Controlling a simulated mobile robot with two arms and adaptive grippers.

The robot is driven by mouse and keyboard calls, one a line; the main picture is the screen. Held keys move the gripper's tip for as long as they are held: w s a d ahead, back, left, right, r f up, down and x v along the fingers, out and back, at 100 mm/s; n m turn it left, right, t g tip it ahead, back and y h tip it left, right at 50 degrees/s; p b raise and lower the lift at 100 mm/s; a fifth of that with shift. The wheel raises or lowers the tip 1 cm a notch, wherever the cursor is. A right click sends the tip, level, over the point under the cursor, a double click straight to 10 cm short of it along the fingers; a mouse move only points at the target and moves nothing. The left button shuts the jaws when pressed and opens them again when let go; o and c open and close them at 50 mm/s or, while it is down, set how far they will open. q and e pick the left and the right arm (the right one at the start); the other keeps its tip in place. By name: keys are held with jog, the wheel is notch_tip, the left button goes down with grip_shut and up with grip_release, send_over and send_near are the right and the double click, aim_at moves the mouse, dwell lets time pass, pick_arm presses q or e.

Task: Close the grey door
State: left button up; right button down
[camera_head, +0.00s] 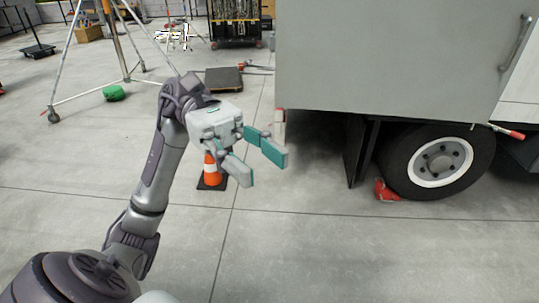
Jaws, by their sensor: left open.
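The grey door (390,60) is a large flat panel on the truck at the upper right, cut off by the top of the view. A metal handle (515,42) is near its right edge. I cannot tell from this view how far the door stands open. My left gripper (256,165) is open and empty, with its two teal-padded fingers spread. It is left of the door's lower left corner, with a gap between them in the picture. My right gripper is not in view.
The truck wheel (438,163) and a red chock (386,191) are below the door. An orange cone (211,170) shows behind my left gripper. A tripod stand (122,55) and a dark flat platform (224,79) are farther back. The floor in front is clear.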

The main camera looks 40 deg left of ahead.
pick_arm(q)
jog(key=x, duration=0.2)
jog(key=shift+s+d+p, duration=0.1)
jog(key=shift+d+p, duration=0.2)
jog(key=shift+d, duration=0.1)
grip_shut()
grip_release()
dwell(0.4)
jog(key=v, duration=1.2)
